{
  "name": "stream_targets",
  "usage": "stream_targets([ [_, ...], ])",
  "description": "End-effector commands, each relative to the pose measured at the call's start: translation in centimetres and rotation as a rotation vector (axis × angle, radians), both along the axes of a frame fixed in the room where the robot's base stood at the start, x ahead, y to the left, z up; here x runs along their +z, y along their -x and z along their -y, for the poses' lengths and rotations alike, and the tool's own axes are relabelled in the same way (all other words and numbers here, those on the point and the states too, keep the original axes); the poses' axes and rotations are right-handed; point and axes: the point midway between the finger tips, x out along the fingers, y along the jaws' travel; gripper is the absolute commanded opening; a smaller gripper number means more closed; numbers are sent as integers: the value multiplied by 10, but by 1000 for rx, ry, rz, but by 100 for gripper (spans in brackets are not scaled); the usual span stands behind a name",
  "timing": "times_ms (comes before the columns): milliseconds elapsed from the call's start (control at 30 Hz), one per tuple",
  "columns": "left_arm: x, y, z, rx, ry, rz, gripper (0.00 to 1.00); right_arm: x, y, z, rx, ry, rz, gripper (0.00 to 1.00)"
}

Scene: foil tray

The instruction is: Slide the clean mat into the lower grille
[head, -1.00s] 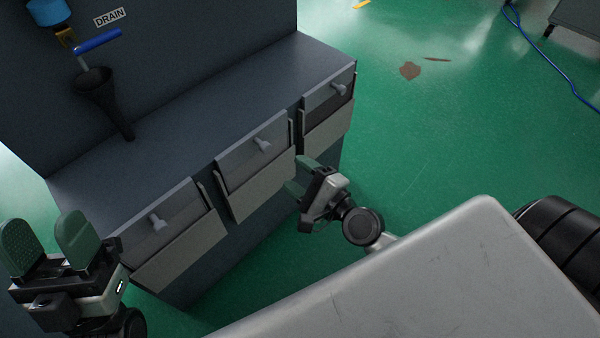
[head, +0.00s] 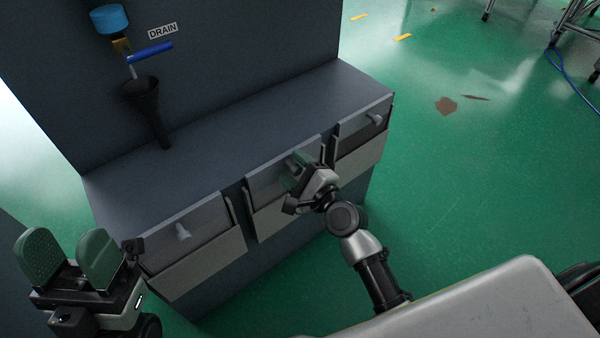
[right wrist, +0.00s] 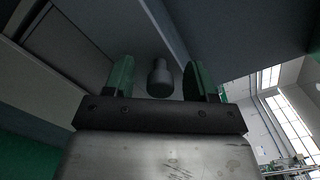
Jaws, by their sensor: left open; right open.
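A dark grey cabinet (head: 250,110) has three tilted front panels, each with a small grey knob: a left one (head: 183,232), a middle one (head: 291,164) and a right one (head: 375,118). A lighter panel sits below each front. My right gripper (head: 292,182) is open at the middle front. In the right wrist view the middle knob (right wrist: 160,78) shows between its two green fingers, not clamped. My left gripper (head: 72,255) is open and empty at the lower left, fingers up, apart from the cabinet. I cannot make out a mat or a clearly identifiable lower grille.
A black funnel (head: 143,92) stands on the cabinet top under a blue-handled drain valve (head: 150,53). A pale grey, scuffed surface (head: 480,305) fills the lower right. The green floor (head: 470,175) to the right is mostly clear, with brown patches and a blue hose far back.

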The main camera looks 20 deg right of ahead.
Motion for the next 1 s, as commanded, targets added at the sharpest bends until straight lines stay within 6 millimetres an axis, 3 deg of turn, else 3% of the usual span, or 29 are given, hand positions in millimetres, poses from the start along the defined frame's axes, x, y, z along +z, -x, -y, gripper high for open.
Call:
stream_targets([
  [167,0,0,0,0,0,0,56,0,0,0,0,0,0,53],
  [500,0,0,0,0,0,-1,56,0,0,0,0,0,0,1],
  [1000,-1,-15,3,7,-34,-101,56,5,0,0,1,0,1,0],
])
